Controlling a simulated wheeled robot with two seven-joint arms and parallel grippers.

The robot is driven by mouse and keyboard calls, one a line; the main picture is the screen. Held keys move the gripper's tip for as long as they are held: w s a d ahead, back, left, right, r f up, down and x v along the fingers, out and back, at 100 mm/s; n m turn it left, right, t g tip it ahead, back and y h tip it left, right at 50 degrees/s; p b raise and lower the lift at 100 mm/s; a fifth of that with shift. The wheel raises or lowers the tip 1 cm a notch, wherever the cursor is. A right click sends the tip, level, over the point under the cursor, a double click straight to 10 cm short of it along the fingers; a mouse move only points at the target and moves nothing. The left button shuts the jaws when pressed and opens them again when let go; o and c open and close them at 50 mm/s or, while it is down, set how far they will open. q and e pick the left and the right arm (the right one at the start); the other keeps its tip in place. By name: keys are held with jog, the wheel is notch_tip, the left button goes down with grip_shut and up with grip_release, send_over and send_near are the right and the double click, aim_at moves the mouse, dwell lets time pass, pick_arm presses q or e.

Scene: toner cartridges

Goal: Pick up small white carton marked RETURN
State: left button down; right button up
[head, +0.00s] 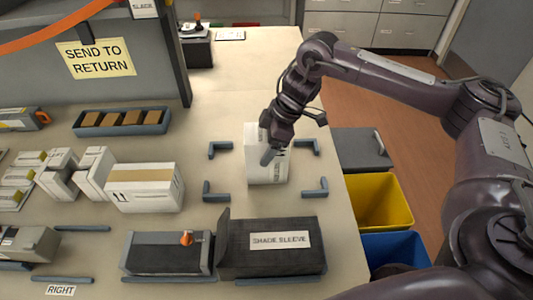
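A white carton (262,175) stands upright between grey corner brackets on the right part of the table. Dark print shows on it, partly covered by my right gripper and too small to read. My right gripper (269,151) points down at this carton, and a fingertip overlaps its near face. Whether the fingers are closed on it cannot be told. Two smaller white cartons (96,175) stand at the left, and a larger white carton with a tan top strip (145,198) lies beside them. No RETURN marking is legible on any carton. My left gripper is out of view.
A black box labelled SHADE SLEEVE (240,262) and a dark tray with an orange item (165,262) are at the front. A blue-grey tray of brown blocks (122,131) lies behind the cartons. Yellow (380,205) and blue (400,252) bins stand off the table's right edge.

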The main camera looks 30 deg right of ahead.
jog(key=c, duration=0.5)
jog(key=shift+r, duration=0.2)
